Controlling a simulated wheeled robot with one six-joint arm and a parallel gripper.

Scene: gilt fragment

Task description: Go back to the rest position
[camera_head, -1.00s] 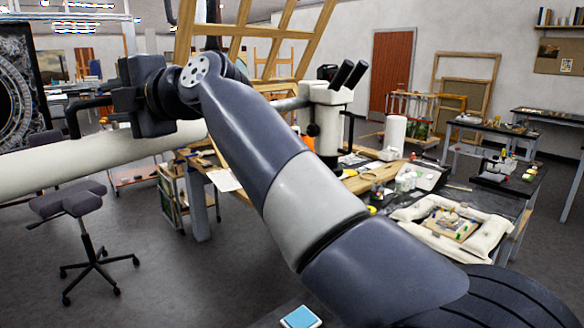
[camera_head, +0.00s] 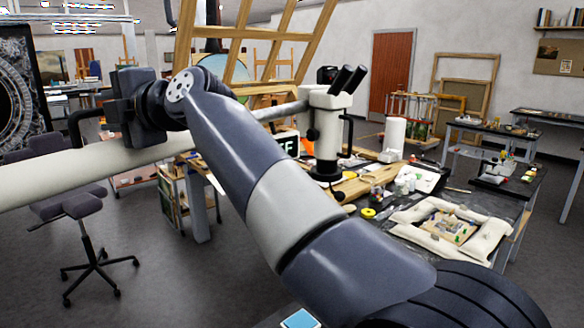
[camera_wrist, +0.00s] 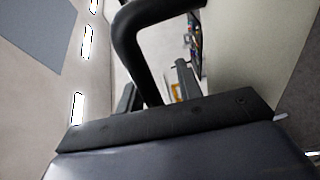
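My grey-blue arm with a pale band runs across the head view from the lower right to a dark wrist block at the upper left. My gripper (camera_wrist: 158,92) shows in the wrist view as two dark finger pieces with a gap between them. It looks open, and I see nothing held. A thick black curved tube partly hides it. In the head view I cannot make out the fingers. A gilt fragment (camera_head: 446,228) lies on white cushions (camera_head: 483,250) on the dark worktable, well to the right of my wrist.
A white microscope (camera_head: 328,125) stands behind my arm. A thick pale tube (camera_head: 60,175) crosses the left side, close to my wrist. A wheeled stool (camera_head: 80,225) stands at the lower left. Small jars and tools crowd the worktable (camera_head: 395,240). Floor at lower left is open.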

